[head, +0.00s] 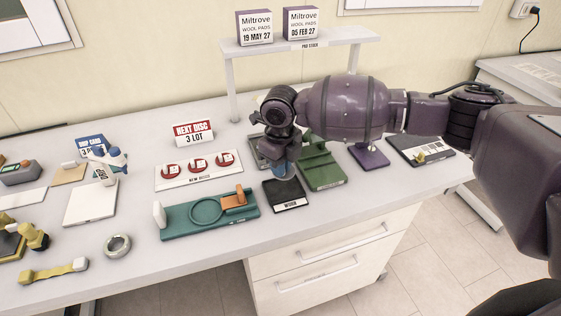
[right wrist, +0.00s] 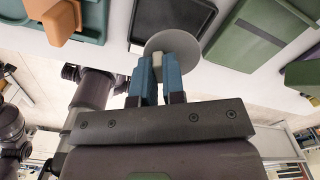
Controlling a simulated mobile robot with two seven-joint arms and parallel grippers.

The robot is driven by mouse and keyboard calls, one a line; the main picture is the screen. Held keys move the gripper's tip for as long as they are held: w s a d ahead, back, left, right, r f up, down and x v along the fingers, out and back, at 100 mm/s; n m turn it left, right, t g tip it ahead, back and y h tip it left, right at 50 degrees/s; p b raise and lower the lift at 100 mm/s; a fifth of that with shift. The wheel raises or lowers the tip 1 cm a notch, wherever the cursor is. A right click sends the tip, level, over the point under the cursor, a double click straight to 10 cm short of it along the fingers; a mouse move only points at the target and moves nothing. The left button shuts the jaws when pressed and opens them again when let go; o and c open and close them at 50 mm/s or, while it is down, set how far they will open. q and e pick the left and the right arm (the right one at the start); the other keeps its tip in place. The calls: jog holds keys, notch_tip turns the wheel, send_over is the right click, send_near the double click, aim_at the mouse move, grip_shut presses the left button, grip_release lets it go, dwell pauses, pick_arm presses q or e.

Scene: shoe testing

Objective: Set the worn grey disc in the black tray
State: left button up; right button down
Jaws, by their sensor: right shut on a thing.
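My right gripper (head: 284,169) is above the tray's back part in the head view. In the right wrist view its blue fingers (right wrist: 157,75) are shut on a pale block at the middle of the round grey disc (right wrist: 188,45). The disc overlaps the black tray (right wrist: 197,9) in that view; the gap between them cannot be judged. In the head view the disc is hidden by the gripper. My left gripper is not in view.
The teal fixture (head: 180,226) with an orange clamp stands left of the tray, and a green fixture (head: 325,180) stands close on its right. A white board (head: 170,183) with red discs lies behind the teal fixture. A white shelf (head: 262,46) rises at the back.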

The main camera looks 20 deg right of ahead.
jog(key=b, duration=0.2)
send_over(281, 192)
jog(key=shift+f, duration=2.25)
jog(key=shift+p, duration=0.3)
jog(key=shift+p, duration=0.3)
jog(key=shift+f+b, duration=0.45)
jog(key=shift+f, duration=0.7)
